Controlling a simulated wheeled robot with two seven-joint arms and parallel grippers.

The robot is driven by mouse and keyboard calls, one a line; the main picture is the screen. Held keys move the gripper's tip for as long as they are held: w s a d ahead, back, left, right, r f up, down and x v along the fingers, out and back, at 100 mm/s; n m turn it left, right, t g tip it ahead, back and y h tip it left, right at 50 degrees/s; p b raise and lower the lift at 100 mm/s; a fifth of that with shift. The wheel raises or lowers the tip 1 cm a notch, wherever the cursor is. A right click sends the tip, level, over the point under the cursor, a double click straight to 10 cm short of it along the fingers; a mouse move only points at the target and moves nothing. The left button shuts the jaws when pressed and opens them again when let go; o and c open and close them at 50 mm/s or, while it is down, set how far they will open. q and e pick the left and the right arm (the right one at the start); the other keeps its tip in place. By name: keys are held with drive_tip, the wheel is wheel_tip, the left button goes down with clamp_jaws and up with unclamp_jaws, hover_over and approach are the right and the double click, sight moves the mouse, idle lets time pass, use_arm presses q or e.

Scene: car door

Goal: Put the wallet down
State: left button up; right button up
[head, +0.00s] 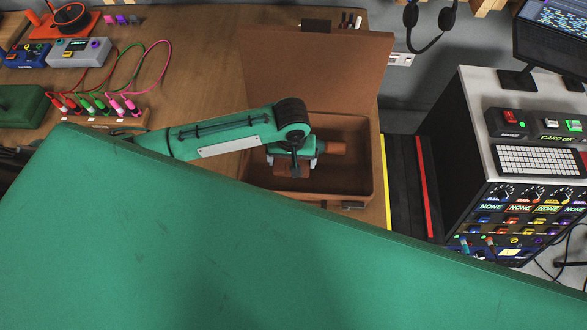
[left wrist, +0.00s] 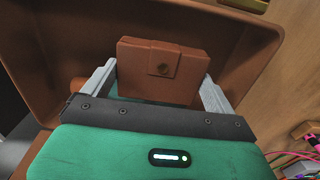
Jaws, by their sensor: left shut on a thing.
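My left gripper (head: 293,166) is over the open brown case in the head view, with its fingers pointing down into it. Brown case walls (left wrist: 65,40) surround the wallet there. The case (head: 374,165) stands on the wooden table with its lid (head: 320,65) raised at the back. I cannot tell whether the wallet touches the case floor. My right gripper is not in view.
On the table at the left are a grey box (head: 78,51), coloured cables (head: 120,75) and a green case (head: 22,106). A control cabinet (head: 480,150) stands at the right. Bare table lies left of the lid. The lower part of the head view is blocked.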

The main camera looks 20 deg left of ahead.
use_arm(q)
wheel_tip(320, 180, down, 5)
drive_tip(key=shift+r, duration=0.2)
drive_tip(key=shift+f+p, duration=0.4)
drive_tip(key=shift+f, duration=1.35)
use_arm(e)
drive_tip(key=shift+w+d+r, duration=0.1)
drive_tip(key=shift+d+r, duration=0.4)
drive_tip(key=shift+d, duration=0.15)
use_arm(q)
drive_tip(key=o, duration=0.8)
drive_tip(key=shift+f, duration=0.1)
drive_tip(key=shift+c, duration=0.2)
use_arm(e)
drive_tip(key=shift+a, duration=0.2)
use_arm(q)
drive_tip(key=shift+r, duration=0.45)
wheel_tip(320, 180, up, 11)
drive_tip(key=shift+r+b, duration=0.2)
drive_tip(key=shift+b, duration=0.45)
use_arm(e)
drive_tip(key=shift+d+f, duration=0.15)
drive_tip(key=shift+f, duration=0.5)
